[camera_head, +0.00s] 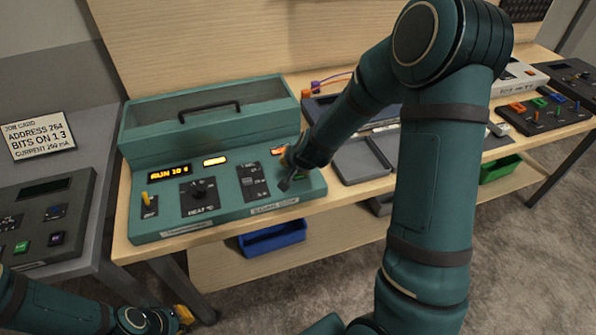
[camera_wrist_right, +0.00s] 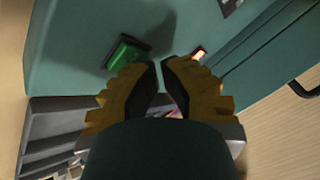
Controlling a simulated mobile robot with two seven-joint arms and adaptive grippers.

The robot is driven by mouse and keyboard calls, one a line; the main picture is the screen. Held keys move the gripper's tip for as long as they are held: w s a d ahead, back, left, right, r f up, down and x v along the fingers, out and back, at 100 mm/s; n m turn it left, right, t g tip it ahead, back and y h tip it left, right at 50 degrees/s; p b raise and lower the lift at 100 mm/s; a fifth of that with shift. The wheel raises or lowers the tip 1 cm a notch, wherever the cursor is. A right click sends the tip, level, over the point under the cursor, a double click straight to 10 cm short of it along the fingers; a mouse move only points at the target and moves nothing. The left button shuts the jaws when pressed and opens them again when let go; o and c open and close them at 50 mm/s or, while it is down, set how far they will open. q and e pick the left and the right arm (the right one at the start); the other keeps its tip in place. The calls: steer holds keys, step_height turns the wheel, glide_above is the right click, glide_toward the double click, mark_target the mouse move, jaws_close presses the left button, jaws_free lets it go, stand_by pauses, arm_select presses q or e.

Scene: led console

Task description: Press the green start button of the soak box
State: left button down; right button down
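The soak box (camera_head: 228,208) is a teal console with a lidded, handled back part, on the wooden bench in the head view. Its green button (camera_wrist_right: 125,53) shows in the right wrist view, up and left of the fingertips. In the head view my arm and gripper mostly hide the button. My right gripper (camera_head: 287,181) is over the right end of the panel. In the wrist view its yellow fingers with dark pads (camera_wrist_right: 159,72) are almost together, with a narrow gap and nothing between them. My left gripper (camera_head: 183,318) is low at the left, away from the box; its opening is unclear.
The panel has a lit display (camera_head: 169,173), a yellow switch (camera_head: 146,201) and a heat knob (camera_head: 199,189). A grey console (camera_head: 40,240) and job card (camera_head: 36,135) stand left. A blue bin (camera_head: 272,239) is under the bench. Trays and other devices sit right of the box.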

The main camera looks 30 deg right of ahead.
steer(key=shift+r+p, duration=0.3)
steer(key=shift+r, duration=0.3)
steer(key=shift+r, duration=0.1)
step_height(320, 180, up, 5)
steer(key=p, duration=0.4)
steer(key=shift+p, duration=0.35)
stand_by(0.4)
